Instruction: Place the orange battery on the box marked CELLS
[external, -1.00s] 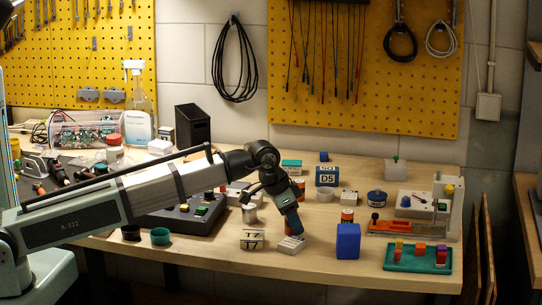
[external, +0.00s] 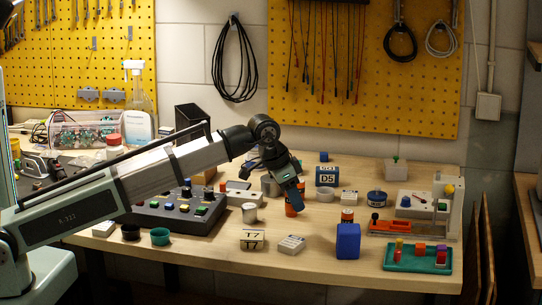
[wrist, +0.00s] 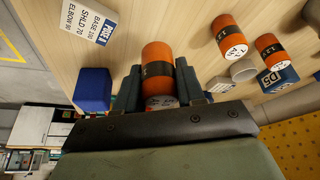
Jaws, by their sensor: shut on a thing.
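My gripper (external: 293,200) is raised above the middle of the bench. In the wrist view its two fingers are shut on an orange battery (wrist: 158,56) with a black band, one finger on each side. In the external view a bit of orange (external: 290,211) shows at the fingertips. Two more orange batteries (wrist: 229,36) (wrist: 271,48) stand apart from it in the wrist view. I cannot read CELLS on any box. A blue box marked D5 (external: 327,178) stands behind and right of my gripper; a box marked T7 (external: 252,240) stands in front and left.
A small white box (external: 291,245) lies below my gripper, and a plain blue block (external: 348,241) stands to its right. A green tray (external: 420,265) with coloured pieces is at the front right. Bare bench shows around the white box.

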